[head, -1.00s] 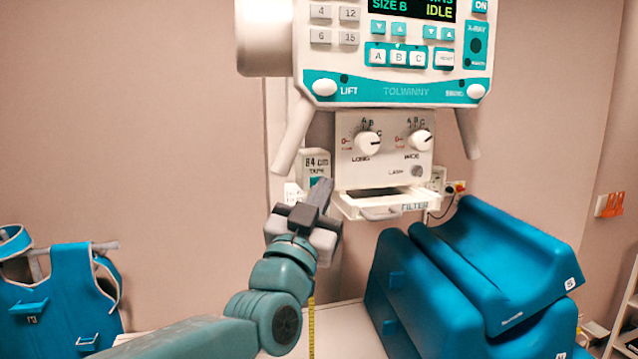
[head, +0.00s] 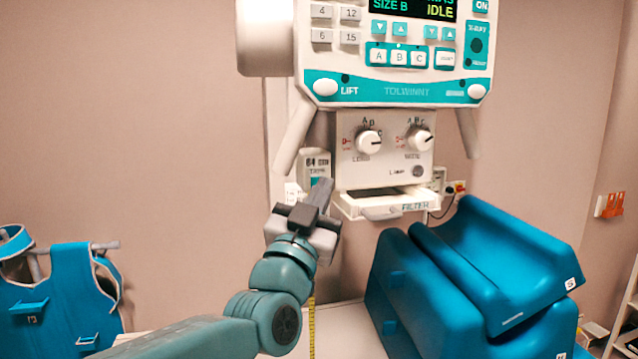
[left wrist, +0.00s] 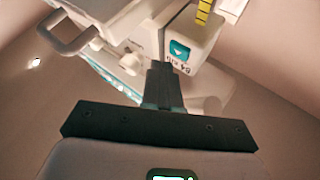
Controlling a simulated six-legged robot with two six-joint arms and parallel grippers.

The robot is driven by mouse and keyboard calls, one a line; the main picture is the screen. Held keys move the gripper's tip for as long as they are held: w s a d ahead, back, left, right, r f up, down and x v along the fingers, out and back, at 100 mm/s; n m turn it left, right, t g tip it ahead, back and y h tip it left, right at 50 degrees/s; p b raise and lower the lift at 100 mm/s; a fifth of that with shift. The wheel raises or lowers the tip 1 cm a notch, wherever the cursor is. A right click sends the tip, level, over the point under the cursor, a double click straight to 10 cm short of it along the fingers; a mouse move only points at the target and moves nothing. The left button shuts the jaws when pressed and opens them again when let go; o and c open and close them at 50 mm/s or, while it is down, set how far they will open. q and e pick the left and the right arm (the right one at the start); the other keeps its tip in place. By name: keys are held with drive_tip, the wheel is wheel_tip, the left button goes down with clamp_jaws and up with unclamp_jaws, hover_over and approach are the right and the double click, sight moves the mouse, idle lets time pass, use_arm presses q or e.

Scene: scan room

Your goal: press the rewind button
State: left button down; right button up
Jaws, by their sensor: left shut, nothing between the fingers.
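A pale tape box (head: 315,160) with a printed reading hangs at the left of the X-ray head, partly hidden behind my gripper in the head view. The left wrist view shows its teal button with a triangle mark (left wrist: 180,50), which I take as the rewind button. My left gripper (head: 325,183) is shut and empty, pointing up in front of the box's lower part. In the left wrist view, its fingertips (left wrist: 158,68) are just left of and below the button. I cannot tell whether they touch the box. My right gripper is not in view.
A knob panel (head: 385,150) and a filter drawer (head: 395,206) with a handle are just right of the gripper. The control panel (head: 400,90) is above. Yellow tape (head: 311,325) hangs below. Blue cushions (head: 470,270) stand at right; a blue apron (head: 60,300) hangs at left.

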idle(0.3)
use_arm(q)
drive_tip(key=shift+w+a, duration=0.2)
drive_tip(key=shift+w, duration=0.25)
